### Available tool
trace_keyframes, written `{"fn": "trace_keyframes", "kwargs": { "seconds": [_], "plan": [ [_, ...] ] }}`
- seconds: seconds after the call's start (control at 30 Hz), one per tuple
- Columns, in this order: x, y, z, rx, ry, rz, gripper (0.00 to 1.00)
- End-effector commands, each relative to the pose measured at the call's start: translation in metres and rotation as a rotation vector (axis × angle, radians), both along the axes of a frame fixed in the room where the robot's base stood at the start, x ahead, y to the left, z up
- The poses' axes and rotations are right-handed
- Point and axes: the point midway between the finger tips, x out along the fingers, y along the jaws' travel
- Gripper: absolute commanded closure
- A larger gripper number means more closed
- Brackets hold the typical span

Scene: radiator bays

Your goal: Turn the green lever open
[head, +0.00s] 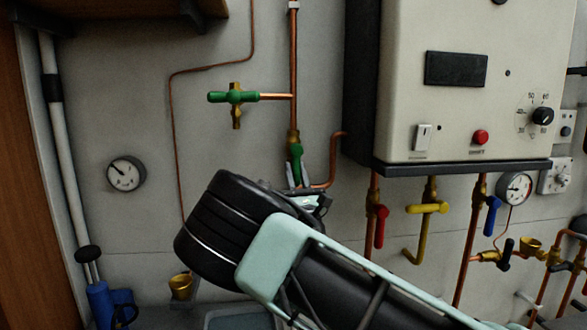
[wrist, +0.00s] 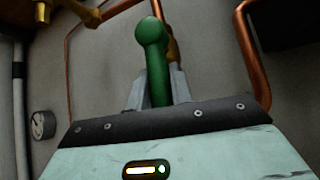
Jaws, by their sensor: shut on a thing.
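The green lever (head: 296,158) hangs below a brass valve body (head: 293,136) on the upright copper pipe, left of the boiler. It points roughly downward. In the wrist view the lever (wrist: 152,55) stands up between my fingers, its rounded end showing above them. My gripper (head: 298,181) is at the lever's lower part in the head view. In the wrist view my gripper (wrist: 158,88) has a grey finger on each side of the lever and is shut on it. The part of the lever between the fingers is partly hidden.
A green cross-handled tap (head: 233,97) sticks out left of the pipe. The white boiler (head: 468,85) hangs at right, with red (head: 381,225), yellow (head: 427,208) and blue (head: 491,214) handles below. A gauge (head: 126,174) is on the wall at left. A bent copper pipe (head: 331,160) runs close beside the lever.

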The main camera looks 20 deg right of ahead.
Motion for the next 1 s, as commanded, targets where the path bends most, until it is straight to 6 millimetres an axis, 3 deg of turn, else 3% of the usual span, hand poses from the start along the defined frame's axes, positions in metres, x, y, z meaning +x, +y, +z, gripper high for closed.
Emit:
{"fn": "trace_keyframes", "kwargs": {
  "seconds": [0.63, 0.67, 0.7, 0.73, 1.0],
  "plan": [
    [-0.0009, -0.0038, -0.002, -0.051, 0.018, -0.003, 1.0],
    [-0.0009, -0.0038, -0.002, -0.051, 0.018, -0.003, 0.73],
    [-0.0009, -0.0038, -0.002, -0.051, 0.018, -0.003, 0.62],
    [-0.0009, -0.0038, -0.0018, -0.051, 0.018, -0.003, 0.57],
    [-0.0011, -0.0032, -0.0013, -0.049, 0.015, -0.001, 0.57]
  ]
}}
